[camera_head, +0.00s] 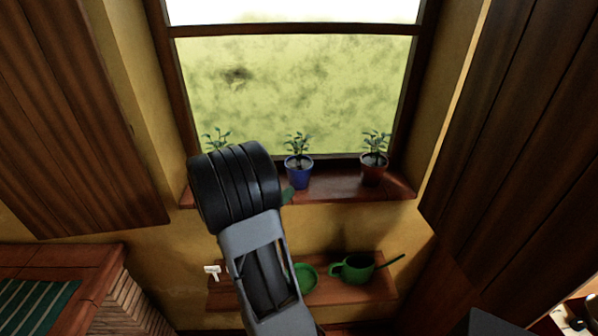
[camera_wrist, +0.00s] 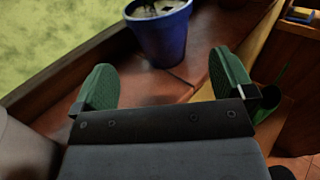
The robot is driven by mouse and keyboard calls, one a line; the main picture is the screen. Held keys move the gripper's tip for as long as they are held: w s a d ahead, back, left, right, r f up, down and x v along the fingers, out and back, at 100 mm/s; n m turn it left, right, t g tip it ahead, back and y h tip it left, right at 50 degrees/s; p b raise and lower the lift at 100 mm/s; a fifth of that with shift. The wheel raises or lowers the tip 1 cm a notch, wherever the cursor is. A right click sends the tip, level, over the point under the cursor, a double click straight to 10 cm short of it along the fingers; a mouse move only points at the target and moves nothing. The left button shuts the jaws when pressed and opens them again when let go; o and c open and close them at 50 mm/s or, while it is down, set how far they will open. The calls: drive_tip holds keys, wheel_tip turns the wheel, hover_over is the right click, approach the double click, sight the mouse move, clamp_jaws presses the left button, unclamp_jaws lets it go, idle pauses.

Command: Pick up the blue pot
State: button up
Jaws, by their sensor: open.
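The blue pot (camera_head: 299,174) holds a small plant and stands upright on the wooden window sill (camera_head: 333,187), in the middle of the row. In the wrist view the blue pot (camera_wrist: 163,40) is at top centre, beyond my fingertips. My gripper (camera_wrist: 164,85) is open and empty, with one green finger pad on each side. The pot stands ahead of the gap between them, apart from both. In the head view my dark arm and wrist cover most of the gripper; only a bit of green finger shows just left of and below the pot.
Another plant (camera_head: 216,140) at left is mostly hidden by my arm. The window (camera_head: 297,90) is behind the sill. A lower shelf (camera_head: 377,289) holds a green watering can (camera_head: 353,269) and a green dish (camera_head: 305,278).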

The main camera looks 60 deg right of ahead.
sight(297, 169)
drive_tip(key=d, duration=0.4)
drive_tip(key=shift+s+d+p, duration=0.3)
drive_tip(key=shift+s+p, duration=0.05)
drive_tip(key=shift+s, duration=0.05)
drive_tip(key=d, duration=0.1)
drive_tip(key=d+p, duration=0.2)
drive_tip(key=d, duration=0.1)
drive_tip(key=shift+s+r, duration=0.2)
drive_tip(key=shift+s, duration=0.15)
drive_tip(key=shift+d+f, duration=0.1)
drive_tip(key=shift+d, duration=0.45)
drive_tip(key=c, duration=0.9)
drive_tip(key=shift+r, duration=0.2)
